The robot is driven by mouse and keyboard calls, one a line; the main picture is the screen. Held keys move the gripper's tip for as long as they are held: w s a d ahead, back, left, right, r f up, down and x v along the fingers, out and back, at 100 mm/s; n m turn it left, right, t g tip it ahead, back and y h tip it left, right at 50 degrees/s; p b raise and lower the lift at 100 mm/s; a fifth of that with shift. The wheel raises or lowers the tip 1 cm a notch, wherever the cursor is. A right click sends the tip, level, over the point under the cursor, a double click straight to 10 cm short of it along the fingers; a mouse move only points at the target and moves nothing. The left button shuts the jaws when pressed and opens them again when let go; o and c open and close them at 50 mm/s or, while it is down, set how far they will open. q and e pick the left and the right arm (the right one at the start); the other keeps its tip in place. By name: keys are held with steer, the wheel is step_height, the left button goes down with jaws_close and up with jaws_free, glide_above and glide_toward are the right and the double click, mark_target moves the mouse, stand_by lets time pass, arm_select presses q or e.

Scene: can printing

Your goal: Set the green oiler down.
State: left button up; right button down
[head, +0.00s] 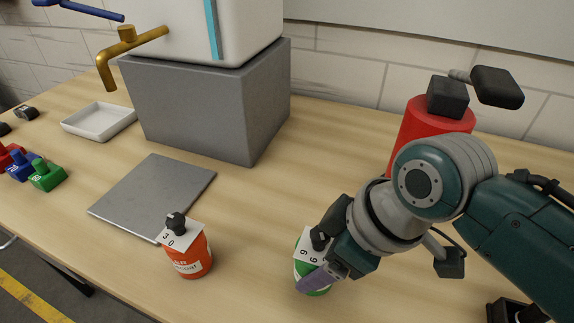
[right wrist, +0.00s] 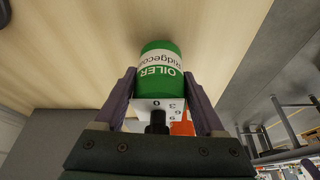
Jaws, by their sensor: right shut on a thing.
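The green oiler (head: 301,268) has a white label and a white top plate with digits and a black knob. It is upright near the table's front edge in the head view. My right gripper (head: 314,274) is shut on it, with a finger on each side of the can. In the right wrist view the oiler (right wrist: 160,62) sits between both fingers, its base close to the wooden table. I cannot tell whether the base touches the table. My left gripper is not in view.
An orange-red oiler (head: 189,258) stands left of the green one, by a grey plate (head: 150,195). A grey block (head: 205,105) carries a white tank with a brass tap (head: 130,45). A red can (head: 425,125) stands behind my right arm. Small coloured blocks and a white tray (head: 98,120) are at left.

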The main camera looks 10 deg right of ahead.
steer(key=shift+f, duration=0.45)
steer(key=shift+f, duration=0.15)
steer(key=shift+f, duration=0.15)
jaws_free()
